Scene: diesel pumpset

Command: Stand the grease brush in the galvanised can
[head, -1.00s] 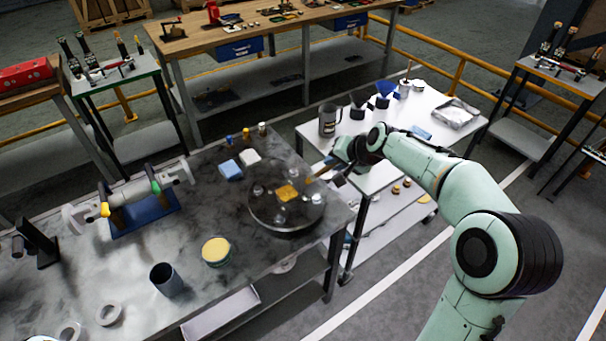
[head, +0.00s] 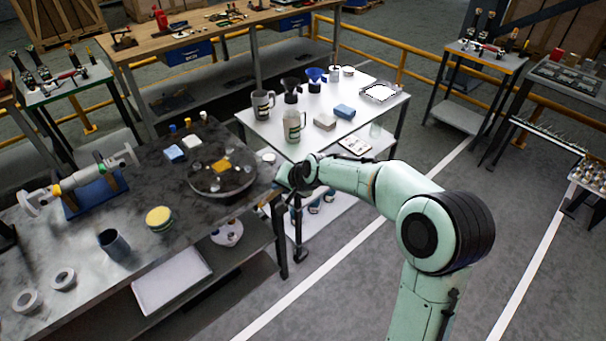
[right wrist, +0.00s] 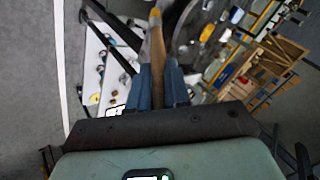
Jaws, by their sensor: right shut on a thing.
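My right gripper (head: 300,175) is off the bench's right edge, beside the round dark tray and well to the right of the can. In the right wrist view its fingers (right wrist: 160,88) are shut on a wooden handle with an orange-yellow end, the grease brush (right wrist: 157,55). The handle points away from the palm; the bristles are not visible. In the head view the brush is hard to make out. My left gripper is not in view.
A tin with a yellow top (head: 159,219) stands right of the can. The round tray (head: 222,180) with small parts lies near the bench's right edge. A white table (head: 345,130) behind carries jugs and funnels. Grey rings (head: 63,279) lie at the front left.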

